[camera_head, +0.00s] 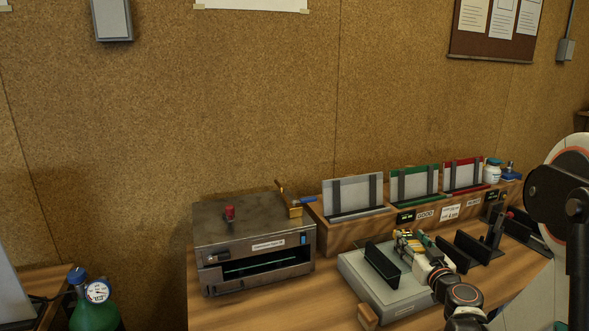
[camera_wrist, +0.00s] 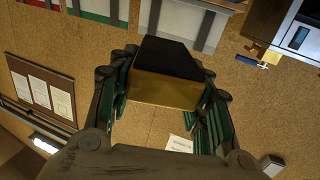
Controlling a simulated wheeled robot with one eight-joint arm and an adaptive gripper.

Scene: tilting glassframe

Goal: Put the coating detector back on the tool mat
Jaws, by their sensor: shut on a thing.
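The coating detector looks to be the block with a black top and yellow-brown body (camera_wrist: 170,80) in the wrist view. My gripper (camera_wrist: 165,95) is shut on it, with green-padded fingers along both sides. In the head view my gripper (camera_head: 420,246) is above the right part of a grey slab on the bench, with a small yellow part (camera_head: 404,236) at its tip. My wrist hides part of the slab. I cannot tell which surface is the tool mat.
The grey slab (camera_head: 400,308) bears a black upright plate (camera_head: 382,264). More black uprights (camera_head: 472,247) stand to the right. A slotted metal machine (camera_head: 255,247) is at left. Behind, a wooden rack (camera_head: 345,233) holds grey, green and red-edged panels. Bare bench lies front left (camera_head: 280,310).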

